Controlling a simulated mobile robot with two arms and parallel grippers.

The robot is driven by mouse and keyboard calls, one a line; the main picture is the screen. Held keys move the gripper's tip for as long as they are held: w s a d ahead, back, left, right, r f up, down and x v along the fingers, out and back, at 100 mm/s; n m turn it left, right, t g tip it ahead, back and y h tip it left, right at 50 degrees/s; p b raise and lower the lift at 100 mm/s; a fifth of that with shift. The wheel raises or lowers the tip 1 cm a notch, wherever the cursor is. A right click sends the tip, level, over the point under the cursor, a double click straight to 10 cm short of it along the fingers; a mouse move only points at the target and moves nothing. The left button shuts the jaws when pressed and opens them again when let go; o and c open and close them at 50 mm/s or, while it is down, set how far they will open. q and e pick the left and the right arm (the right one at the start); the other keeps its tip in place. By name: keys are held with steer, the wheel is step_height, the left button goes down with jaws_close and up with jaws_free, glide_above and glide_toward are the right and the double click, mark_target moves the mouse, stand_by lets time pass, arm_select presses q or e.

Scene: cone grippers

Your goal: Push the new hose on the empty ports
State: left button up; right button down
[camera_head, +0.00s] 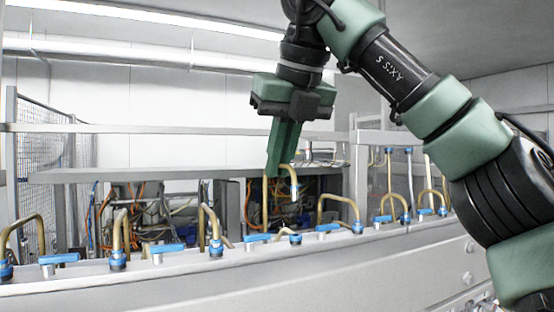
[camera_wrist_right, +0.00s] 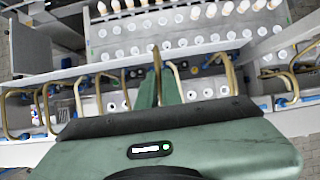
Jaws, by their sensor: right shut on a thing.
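My right gripper (camera_head: 279,168) points down above the rail in the head view and is shut on a tan bent hose (camera_head: 265,205). In the right wrist view the gripper fingers (camera_wrist_right: 158,90) close around the hose (camera_wrist_right: 156,62). Whether the long leg touches anything below is unclear. My left gripper is not in view.
A long pale rail (camera_head: 180,268) carries several blue valve handles (camera_head: 165,248) and tan hose loops (camera_head: 203,222) on both sides of the held hose. Behind it are cables and a grey shelf (camera_head: 150,174). The wrist view shows a rack with rows of white caps (camera_wrist_right: 190,38).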

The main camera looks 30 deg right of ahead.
steer(key=shift+s+a+r, duration=0.15)
steer(key=shift+s, duration=0.35)
steer(key=shift+b+x, duration=0.7)
steer(key=shift+x, duration=0.2)
steer(key=shift+s+f+b, duration=0.15)
steer(key=shift+f+b, duration=0.2)
steer(key=shift+f, duration=0.15)
steer(key=shift+s+f+b, duration=0.15)
steer(key=shift+f+b, duration=0.2)
steer(key=shift+f, duration=0.1)
steer(key=shift+p, duration=0.3)
steer(key=shift+f+b, duration=1.15)
steer(key=shift+f, duration=0.15)
stand_by(0.8)
steer(key=c, duration=1.2)
jaws_free()
